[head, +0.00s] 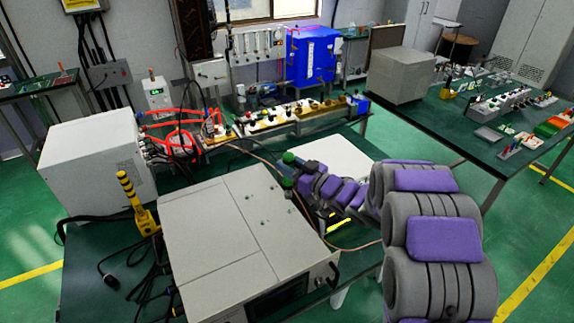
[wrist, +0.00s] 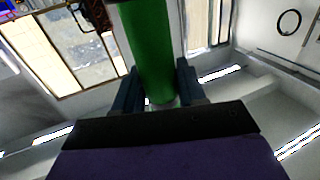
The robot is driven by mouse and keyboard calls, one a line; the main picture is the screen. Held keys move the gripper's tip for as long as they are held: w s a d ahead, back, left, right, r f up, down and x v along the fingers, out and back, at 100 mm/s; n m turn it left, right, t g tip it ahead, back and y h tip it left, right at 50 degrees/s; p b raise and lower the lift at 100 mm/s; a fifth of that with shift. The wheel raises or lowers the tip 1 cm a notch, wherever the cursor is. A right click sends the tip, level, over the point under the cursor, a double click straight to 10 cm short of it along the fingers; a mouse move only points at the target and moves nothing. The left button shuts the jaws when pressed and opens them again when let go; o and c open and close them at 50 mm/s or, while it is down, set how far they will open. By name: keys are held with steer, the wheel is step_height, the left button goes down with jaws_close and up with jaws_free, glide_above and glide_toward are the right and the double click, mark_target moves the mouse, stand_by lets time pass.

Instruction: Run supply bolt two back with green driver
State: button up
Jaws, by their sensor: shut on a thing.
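My gripper (head: 288,172) is shut on the green driver, whose thick green handle (wrist: 148,45) stands between the two dark fingers in the wrist view. In the head view a green end of the driver (head: 289,157) shows at the gripper. The driver's working tip cannot be made out. A grey box-shaped unit (head: 205,215) sits on the near bench, left of and below my gripper. Small dark green spots (head: 262,223) on its top may be bolts. The gripper appears apart from it. Which spot is supply bolt two cannot be told.
A white cabinet (head: 95,165) with red and black cables stands at left. A yellow post-like object (head: 140,205) stands between it and the grey unit. A rail of parts (head: 295,112) runs behind. A white panel (head: 325,160) lies behind my gripper.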

mark_target(291, 183)
steer(key=shift+a+f, duration=0.1)
steer(key=shift+a, duration=0.3)
steer(key=shift+a+f, duration=0.25)
steer(key=shift+f, duration=0.1)
steer(key=shift+d+f+b, duration=0.4)
steer(key=shift+d+f, duration=0.1)
steer(key=shift+f, duration=0.4)
steer(key=shift+a+f+b, duration=0.3)
steer(key=shift+a+f, duration=0.05)
steer(key=shift+f, duration=0.55)
steer(key=shift+d+f, duration=0.2)
steer(key=shift+f, duration=0.5)
